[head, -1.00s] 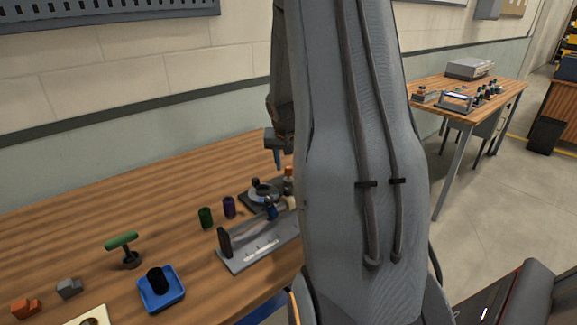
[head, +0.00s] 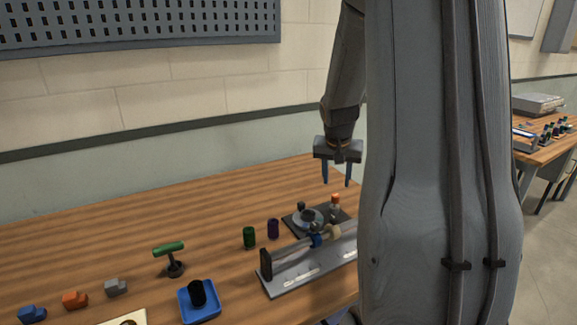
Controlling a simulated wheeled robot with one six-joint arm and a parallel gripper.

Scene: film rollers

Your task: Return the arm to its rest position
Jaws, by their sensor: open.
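My gripper (head: 336,183) hangs from my arm above the back right of the wooden workbench (head: 185,215). Its two blue fingers point down and stand apart, with nothing between them. Below it on the bench is a dark plate with a round grey fixture (head: 308,218) and a small orange-topped piece (head: 335,201). The fingers are clear of both. My large grey arm link fills the right centre of the view and hides the right part of the bench.
A grey rack with a roller (head: 290,254), green (head: 249,237) and purple (head: 273,228) cylinders, a green-handled tool (head: 169,248), a blue tray (head: 203,316) and small blocks (head: 75,299) are on the bench. A second table (head: 545,150) stands far right. The bench's back left is clear.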

